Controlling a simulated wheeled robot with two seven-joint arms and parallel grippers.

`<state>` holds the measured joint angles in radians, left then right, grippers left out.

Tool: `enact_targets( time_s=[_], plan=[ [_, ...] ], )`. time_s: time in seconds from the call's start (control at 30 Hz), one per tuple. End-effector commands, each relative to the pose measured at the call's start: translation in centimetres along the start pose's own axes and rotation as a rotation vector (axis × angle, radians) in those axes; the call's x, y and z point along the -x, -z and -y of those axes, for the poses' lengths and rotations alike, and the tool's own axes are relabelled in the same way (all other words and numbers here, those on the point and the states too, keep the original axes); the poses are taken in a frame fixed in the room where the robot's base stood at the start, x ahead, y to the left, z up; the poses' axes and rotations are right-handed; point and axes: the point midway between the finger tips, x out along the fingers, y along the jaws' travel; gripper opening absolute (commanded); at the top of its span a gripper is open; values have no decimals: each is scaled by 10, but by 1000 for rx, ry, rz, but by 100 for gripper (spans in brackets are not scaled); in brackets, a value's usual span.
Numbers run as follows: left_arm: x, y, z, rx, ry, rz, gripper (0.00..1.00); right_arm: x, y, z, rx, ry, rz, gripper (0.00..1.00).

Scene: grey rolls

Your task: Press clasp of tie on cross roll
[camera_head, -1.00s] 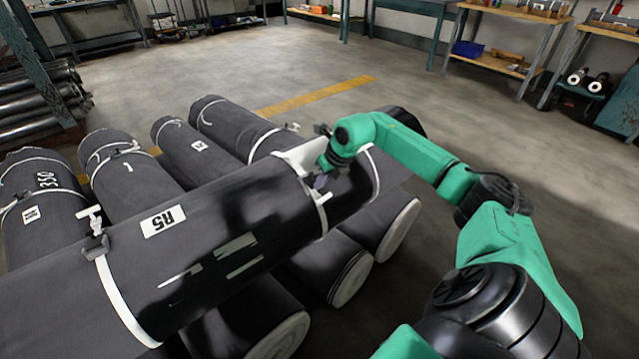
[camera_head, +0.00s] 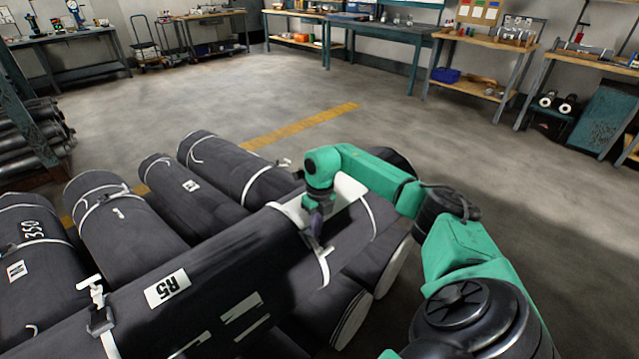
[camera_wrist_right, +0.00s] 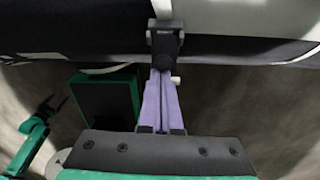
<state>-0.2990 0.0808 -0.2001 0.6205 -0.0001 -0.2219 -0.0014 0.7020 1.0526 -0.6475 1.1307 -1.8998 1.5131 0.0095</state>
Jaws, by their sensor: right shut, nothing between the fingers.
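The dark cross roll (camera_head: 230,265), with a white R5 label, lies across several other grey rolls. Two white ties circle it. The left tie (camera_head: 95,285) has a grey clasp (camera_head: 100,320). The right tie (camera_head: 325,268) hangs with a loose-looking end below my right gripper (camera_head: 317,232). In the right wrist view, my right gripper's purple fingers (camera_wrist_right: 160,90) are shut and empty, with their tips at a dark clasp (camera_wrist_right: 165,42) on a white band. Whether they press it, I cannot tell. My left gripper seems to show small at the wrist view's left edge (camera_wrist_right: 52,104); its jaw state is unclear.
Several grey rolls (camera_head: 120,220) lie side by side under the cross roll. A rack of dark rolls (camera_head: 30,130) stands at the left. Workbenches (camera_head: 385,40) line the back wall. The floor (camera_head: 250,90) between them is open, with a yellow line.

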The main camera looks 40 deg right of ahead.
Motion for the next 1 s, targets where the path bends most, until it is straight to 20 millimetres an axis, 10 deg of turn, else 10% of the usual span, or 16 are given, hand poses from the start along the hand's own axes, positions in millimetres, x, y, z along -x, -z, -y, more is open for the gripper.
enact_targets(
  time_s=[1.0],
  plan=[
    [36, 3, -1, 2, -2, -1, 100, 42, 1, 1, -2, 1, 6, 0]
  ],
)
